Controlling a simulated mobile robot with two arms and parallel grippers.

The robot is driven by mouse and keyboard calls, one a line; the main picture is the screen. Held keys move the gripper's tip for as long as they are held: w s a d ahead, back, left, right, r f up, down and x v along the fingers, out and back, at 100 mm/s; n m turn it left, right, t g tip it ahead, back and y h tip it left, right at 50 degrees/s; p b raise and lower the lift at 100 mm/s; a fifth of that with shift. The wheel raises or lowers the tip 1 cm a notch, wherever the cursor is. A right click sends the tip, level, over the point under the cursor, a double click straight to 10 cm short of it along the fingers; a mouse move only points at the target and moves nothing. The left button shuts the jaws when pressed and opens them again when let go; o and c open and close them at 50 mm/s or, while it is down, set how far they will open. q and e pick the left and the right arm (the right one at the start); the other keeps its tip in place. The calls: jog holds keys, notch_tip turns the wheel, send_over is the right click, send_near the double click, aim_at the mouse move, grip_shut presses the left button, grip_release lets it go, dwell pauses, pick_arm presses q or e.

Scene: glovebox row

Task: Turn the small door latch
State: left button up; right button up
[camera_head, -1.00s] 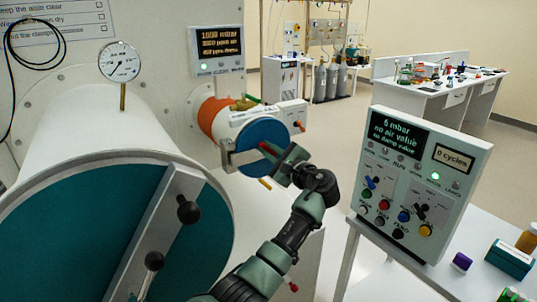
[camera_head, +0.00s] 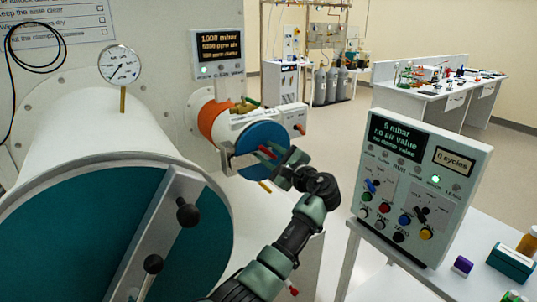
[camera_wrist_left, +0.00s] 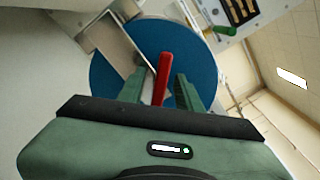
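The small door (camera_head: 254,138) is a blue disc on the end of a short white tube with an orange band, left of centre in the head view. It fills the upper middle of the left wrist view (camera_wrist_left: 196,55). A pale metal bar crosses it. The red latch handle (camera_head: 266,152) stands out from its front; the left wrist view shows the handle (camera_wrist_left: 163,72) nearly upright. My left gripper (camera_head: 281,161) is at the handle. Its green fingers (camera_wrist_left: 160,94) stand apart, one on each side of the handle, with a visible gap on the left. My right gripper is out of view.
A big teal round door (camera_head: 75,235) with black knobs fills the lower left. A control panel (camera_head: 418,185) stands on a white table at the right, beside small boxes. A display (camera_head: 218,50) hangs above the small door. A pressure gauge (camera_head: 119,63) stands at the left.

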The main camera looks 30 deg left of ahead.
aim_at(271, 155)
pick_arm(q)
jog(key=b+v, duration=0.2)
jog(key=v, duration=0.4)
jog(key=shift+d+f, duration=0.15)
jog(key=shift+d, duration=0.1)
jog(key=shift+s+d, duration=0.3)
jog(key=shift+d, duration=0.2)
